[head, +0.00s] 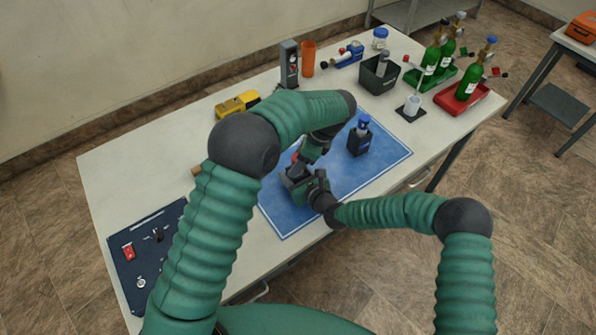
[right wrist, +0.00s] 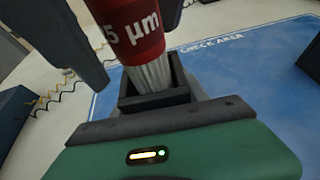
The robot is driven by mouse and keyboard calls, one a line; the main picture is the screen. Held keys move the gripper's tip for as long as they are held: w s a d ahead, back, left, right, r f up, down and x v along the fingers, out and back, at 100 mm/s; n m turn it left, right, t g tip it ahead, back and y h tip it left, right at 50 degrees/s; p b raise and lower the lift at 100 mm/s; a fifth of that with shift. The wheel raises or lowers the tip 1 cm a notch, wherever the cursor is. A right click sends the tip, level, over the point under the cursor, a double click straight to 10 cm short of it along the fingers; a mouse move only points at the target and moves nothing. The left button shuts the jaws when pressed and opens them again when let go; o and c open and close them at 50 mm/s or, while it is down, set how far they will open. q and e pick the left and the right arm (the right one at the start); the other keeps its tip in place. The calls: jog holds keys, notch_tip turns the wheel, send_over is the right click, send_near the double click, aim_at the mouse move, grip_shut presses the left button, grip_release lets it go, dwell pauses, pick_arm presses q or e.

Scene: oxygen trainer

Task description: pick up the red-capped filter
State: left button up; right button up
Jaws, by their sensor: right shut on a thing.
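The red-capped filter (right wrist: 138,32) fills the top middle of the right wrist view, with "5 µm" on its red part and white pleats below. It stands tilted in a dark square-mouthed holder (right wrist: 152,98), its pleats showing above the rim. My right gripper (head: 297,182) is shut, apparently on that holder, over the blue mat. My left gripper (head: 311,152) is just above it in the head view. Dark finger-like parts flank the red cap in the right wrist view; I cannot tell whether they grip it. In the head view the grippers mostly hide the filter.
On the blue mat (head: 390,155), a blue-capped filter (head: 363,122) stands in a dark holder (head: 358,143). A dark panel (head: 133,275) lies at left, a yellow device (head: 237,103) behind. Green bottles (head: 467,82) and a black bin (head: 377,77) occupy the far right.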

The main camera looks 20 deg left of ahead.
pick_arm(q)
jog(key=shift+a+f, duration=0.1)
jog(key=shift+f, duration=0.05)
jog(key=shift+c, duration=0.5)
grip_shut()
notch_tip(320, 180, up, 18)
dwell(0.3)
